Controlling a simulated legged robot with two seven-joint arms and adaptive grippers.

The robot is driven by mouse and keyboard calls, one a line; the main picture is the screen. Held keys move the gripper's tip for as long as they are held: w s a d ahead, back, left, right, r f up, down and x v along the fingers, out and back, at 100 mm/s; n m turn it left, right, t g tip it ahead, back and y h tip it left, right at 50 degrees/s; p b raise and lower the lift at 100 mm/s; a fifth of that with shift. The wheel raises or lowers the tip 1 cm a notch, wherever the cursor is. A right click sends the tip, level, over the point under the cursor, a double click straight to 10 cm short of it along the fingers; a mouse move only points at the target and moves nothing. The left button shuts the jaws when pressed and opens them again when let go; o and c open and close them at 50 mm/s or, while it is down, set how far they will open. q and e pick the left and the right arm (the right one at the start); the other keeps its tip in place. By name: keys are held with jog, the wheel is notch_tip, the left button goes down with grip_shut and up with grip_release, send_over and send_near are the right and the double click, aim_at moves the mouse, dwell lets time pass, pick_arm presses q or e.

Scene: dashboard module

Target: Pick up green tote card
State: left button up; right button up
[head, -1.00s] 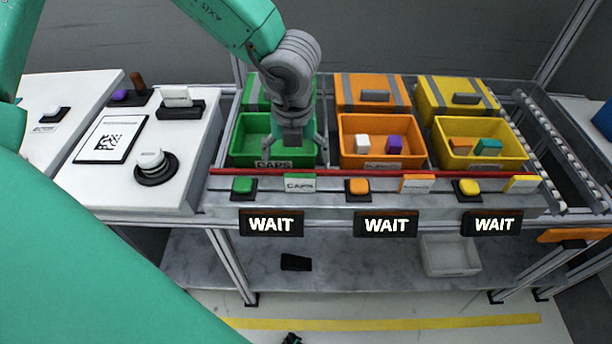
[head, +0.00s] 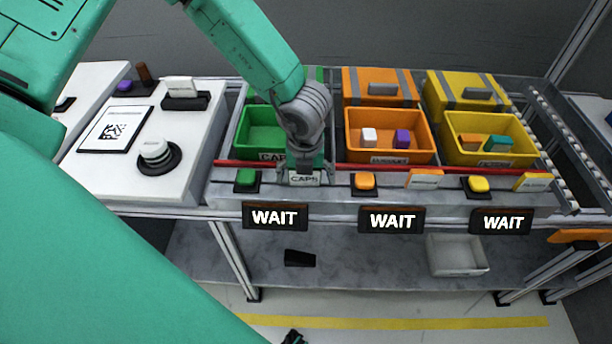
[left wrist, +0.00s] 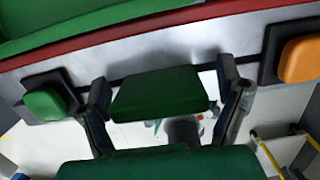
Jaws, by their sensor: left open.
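The green tote card (head: 305,180) stands at the front rail below the green tote (head: 262,132), its white CAPS label facing forward in the head view. My left gripper (head: 303,173) is open and reaches down over the card. One finger is on each side of it. In the left wrist view the card's green top (left wrist: 160,92) lies between the two open fingers of my left gripper (left wrist: 166,98), with a narrow gap at each side. The gripper hides part of the card in the head view. My right gripper is not in view.
A green button (head: 246,177) sits left of the card and an orange button (head: 365,181) right of it. A red bar (head: 384,168) runs behind. Orange (head: 388,157) and yellow (head: 491,158) totes hold small blocks. A WAIT display (head: 275,217) hangs below.

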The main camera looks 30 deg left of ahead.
pick_arm(q)
jog(key=c, duration=0.9)
jog(key=shift+a, duration=0.1)
jog(key=shift+c, duration=1)
notch_tip(320, 180, up, 10)
jog(key=shift+p, duration=0.85)
